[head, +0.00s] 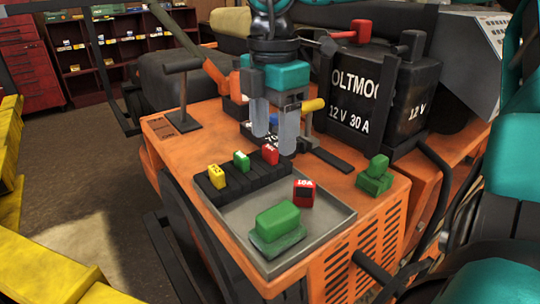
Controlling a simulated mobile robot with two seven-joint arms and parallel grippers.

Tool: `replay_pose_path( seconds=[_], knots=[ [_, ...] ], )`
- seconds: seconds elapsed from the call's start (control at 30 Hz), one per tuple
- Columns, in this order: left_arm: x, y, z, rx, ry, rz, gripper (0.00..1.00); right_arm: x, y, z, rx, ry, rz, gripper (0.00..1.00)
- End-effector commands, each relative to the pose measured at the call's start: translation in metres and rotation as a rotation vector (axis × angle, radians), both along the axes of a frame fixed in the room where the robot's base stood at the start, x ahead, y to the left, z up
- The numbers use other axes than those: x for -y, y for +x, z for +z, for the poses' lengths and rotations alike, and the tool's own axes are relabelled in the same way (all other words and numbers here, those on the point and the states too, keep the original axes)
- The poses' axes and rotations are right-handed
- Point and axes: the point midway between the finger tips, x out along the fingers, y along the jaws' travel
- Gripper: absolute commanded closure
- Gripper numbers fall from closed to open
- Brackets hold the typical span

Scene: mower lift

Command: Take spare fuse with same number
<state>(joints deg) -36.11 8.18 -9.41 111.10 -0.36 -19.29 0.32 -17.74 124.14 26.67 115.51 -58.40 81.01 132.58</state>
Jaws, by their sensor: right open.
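A black fuse block (243,182) on the orange mower body holds a yellow fuse (216,177), a green fuse (241,161) and a red fuse (270,155). Their numbers are too small to read. A loose red fuse (304,193) stands in the grey metal tray (335,222); its white label looks like two digits and an "A", not surely legible. My right gripper (274,137) points down with its fingers apart, behind the red fuse in the block and in front of the battery side. Nothing shows between its fingers. My left gripper is not in view.
A green block-like piece (278,221) lies in the tray, and another green piece (375,174) sits right of it. A black 12 V battery (378,95) stands behind. A black T-shaped handle (183,94) rises at left. Yellow bars (45,270) lie at lower left.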

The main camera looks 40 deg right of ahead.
Motion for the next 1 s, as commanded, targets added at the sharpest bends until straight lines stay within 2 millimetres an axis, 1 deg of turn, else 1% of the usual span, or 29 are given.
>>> replay_pose_path(
  seconds=[0.03, 0.17, 0.43, 1.0],
  knots=[
    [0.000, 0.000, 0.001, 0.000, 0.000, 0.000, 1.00, 0.000, -0.001, -0.008, -0.003, 0.002, 0.001, 0.38],
    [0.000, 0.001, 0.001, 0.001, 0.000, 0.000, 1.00, 0.000, 0.000, -0.021, 0.000, 0.001, -0.001, 0.38],
    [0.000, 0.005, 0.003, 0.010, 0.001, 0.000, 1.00, 0.000, 0.000, -0.023, 0.002, 0.001, -0.002, 0.38],
    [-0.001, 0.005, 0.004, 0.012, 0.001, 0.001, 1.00, 0.000, 0.000, -0.023, 0.002, 0.000, -0.002, 0.93]
  ],
)
